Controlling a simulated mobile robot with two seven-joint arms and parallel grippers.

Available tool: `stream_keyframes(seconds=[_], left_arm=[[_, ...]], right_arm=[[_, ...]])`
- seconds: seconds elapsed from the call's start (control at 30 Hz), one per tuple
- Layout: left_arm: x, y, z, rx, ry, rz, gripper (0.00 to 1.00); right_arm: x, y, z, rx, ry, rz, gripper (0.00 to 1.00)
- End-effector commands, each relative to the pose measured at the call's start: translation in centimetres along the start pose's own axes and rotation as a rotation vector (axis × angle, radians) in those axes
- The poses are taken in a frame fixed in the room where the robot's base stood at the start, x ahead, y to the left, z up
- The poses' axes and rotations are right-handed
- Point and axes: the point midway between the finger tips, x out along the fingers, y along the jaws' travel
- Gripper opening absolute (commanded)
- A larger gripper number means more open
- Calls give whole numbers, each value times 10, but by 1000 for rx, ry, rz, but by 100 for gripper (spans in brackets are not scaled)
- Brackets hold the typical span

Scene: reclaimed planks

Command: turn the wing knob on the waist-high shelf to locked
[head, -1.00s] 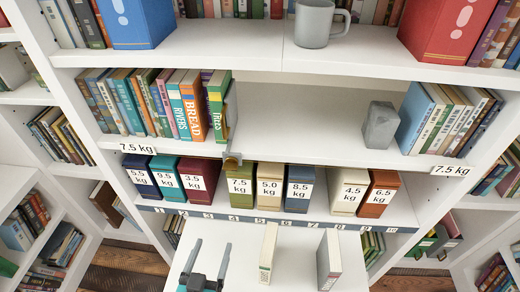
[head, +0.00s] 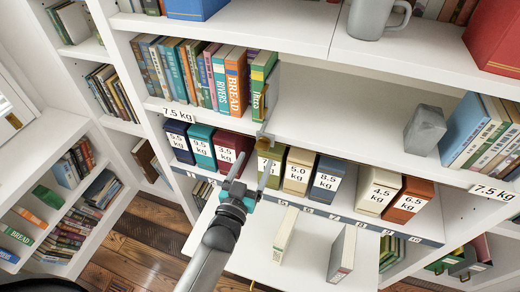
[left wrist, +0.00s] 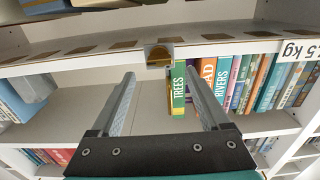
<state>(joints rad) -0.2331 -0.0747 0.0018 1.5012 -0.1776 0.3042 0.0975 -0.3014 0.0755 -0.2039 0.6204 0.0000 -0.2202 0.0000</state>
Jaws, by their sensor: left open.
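The wing knob (head: 263,138) is a small brass-coloured piece on a grey plate at the front edge of the waist-high shelf (head: 340,168). It sits below the green "Trees" book (head: 260,85). In the left wrist view the knob (left wrist: 159,54) shows just beyond the fingertips, near the middle between them. My left gripper (head: 256,159) is open and empty, its two fingers pointing up at the knob from just below and in front. I cannot tell whether the fingers touch it. The exact angle of the knob's wing is too small to read. My right gripper is not in view.
Weight-labelled boxes (head: 297,171) stand in a row on the lower shelf behind my fingers. A grey block (head: 425,130) stands on the waist-high shelf at the right. Two pale upright books (head: 342,253) stand on the white surface below. Bookcases fill the left side.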

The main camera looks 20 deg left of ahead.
Motion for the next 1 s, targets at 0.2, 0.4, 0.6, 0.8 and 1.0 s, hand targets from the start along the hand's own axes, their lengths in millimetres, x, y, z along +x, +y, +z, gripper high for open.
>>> stream_keyframes(seconds=[0.2, 0.4, 0.6, 0.8, 1.0], left_arm=[[33, 0, 0, 0, 1, 0, 80], [48, 0, 0, 0, 0, 0, 80], [52, 0, 0, 0, -1, 0, 80], [52, 0, 0, 0, 0, 0, 77], [52, 0, 0, 0, 0, 0, 55]], right_arm=[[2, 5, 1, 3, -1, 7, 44], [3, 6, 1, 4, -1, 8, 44], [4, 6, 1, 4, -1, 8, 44], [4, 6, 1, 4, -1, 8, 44], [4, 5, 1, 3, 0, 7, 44]])
